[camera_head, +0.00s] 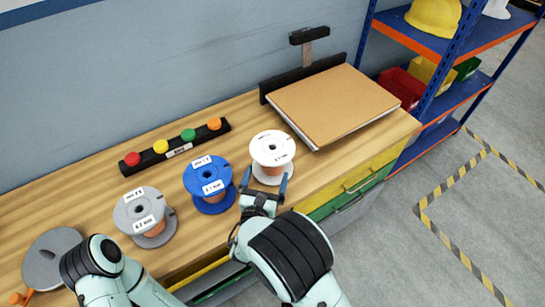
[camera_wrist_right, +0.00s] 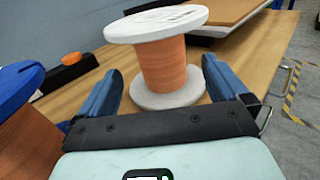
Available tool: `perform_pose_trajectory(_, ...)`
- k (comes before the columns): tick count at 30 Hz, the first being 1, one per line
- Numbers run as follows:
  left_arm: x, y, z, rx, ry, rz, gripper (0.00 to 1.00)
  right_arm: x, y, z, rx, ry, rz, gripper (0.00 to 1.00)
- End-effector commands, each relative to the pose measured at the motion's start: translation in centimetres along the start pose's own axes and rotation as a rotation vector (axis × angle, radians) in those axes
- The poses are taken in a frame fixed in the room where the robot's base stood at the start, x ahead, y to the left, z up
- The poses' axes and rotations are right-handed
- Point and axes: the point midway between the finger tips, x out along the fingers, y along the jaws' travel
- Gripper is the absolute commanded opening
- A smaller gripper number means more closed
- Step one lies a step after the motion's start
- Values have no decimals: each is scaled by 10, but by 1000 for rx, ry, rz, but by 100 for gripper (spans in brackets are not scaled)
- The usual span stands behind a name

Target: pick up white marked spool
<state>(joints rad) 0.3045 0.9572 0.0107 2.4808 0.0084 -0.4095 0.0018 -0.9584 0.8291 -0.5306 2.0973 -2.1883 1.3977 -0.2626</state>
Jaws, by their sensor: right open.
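The white marked spool (camera_head: 272,150) stands upright on the wooden bench, with a label on its white top flange. In the right wrist view its copper-orange winding (camera_wrist_right: 166,65) shows between white top and bottom flanges. My right gripper (camera_head: 264,183) is open at the near side of the white spool. Its blue fingers (camera_wrist_right: 162,75) point at the spool, one to each side of the winding in the picture. I cannot tell whether they touch it. My left arm shows at the lower left, but its gripper is not visible.
Behind are a strip with coloured buttons (camera_head: 175,145) and a brown board (camera_head: 335,101). A blue shelf (camera_head: 424,45) stands right.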

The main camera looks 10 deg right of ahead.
Motion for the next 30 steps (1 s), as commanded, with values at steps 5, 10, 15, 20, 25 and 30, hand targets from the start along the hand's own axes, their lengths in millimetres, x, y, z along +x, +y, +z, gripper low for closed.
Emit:
perform_pose_trajectory(5,0,0,0,1,1,0,43,13,0,-1,0,0,1,100)
perform_pose_trajectory(10,1,0,-1,1,3,1,43,35,-2,-4,-1,-1,-2,100)
perform_pose_trajectory(15,2,0,-2,1,4,1,43,57,-2,-5,0,0,0,100)
perform_pose_trajectory(20,2,0,-2,1,5,1,43,64,-1,-4,-1,0,1,100)
perform_pose_trajectory(25,2,0,-2,1,5,1,43,63,-1,-4,-1,0,1,97)
perform_pose_trajectory(30,2,0,-2,1,5,1,43,63,-1,-4,-1,0,1,41)
